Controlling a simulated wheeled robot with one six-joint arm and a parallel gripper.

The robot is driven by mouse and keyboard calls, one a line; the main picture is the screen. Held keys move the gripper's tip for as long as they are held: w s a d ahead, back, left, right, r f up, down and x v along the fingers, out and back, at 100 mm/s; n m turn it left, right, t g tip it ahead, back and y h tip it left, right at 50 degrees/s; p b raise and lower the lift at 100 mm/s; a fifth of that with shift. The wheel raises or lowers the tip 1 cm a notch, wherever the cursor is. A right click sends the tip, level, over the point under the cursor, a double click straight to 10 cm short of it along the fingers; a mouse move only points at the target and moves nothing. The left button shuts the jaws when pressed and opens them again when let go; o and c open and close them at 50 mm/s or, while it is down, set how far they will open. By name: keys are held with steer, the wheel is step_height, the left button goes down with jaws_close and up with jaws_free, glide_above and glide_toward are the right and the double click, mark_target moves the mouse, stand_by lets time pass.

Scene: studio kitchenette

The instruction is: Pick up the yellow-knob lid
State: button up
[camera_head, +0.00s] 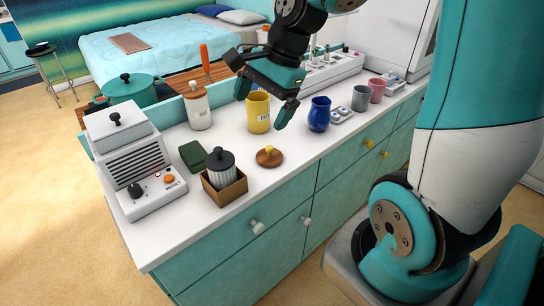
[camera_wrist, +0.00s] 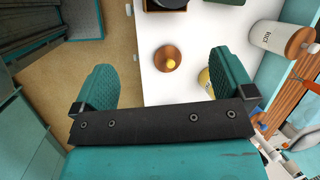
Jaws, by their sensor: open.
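The yellow-knob lid (camera_head: 269,157) is a round brown wooden disc with a small yellow knob on top. It lies flat on the white counter, to the right of a small box. In the wrist view the lid (camera_wrist: 167,59) shows between and beyond the two fingers, nothing covering it. My gripper (camera_head: 262,103) is open and empty.
A cardboard box (camera_head: 226,191) with a dark-lidded jar stands left of the lid. A white canister (camera_head: 198,106) stands behind, and a blue mug (camera_head: 319,114) to the right. The counter's front edge (camera_head: 240,214) is near the lid. Bare counter lies right of the lid.

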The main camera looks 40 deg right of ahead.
steer(key=w+d+f+m+t, duration=0.1)
steer(key=w+d+f+m, duration=0.15)
steer(key=d+m, duration=0.9)
glide_toward(271, 147)
steer(key=shift+h, duration=0.3)
steer(key=x, duration=0.5)
steer(key=shift+w+f+b, duration=0.15)
steer(key=shift+b, duration=0.15)
steer(key=x, duration=0.5)
steer(key=shift+a+f, duration=0.25)
steer(key=shift+a, duration=0.05)
steer(key=c, duration=0.8)
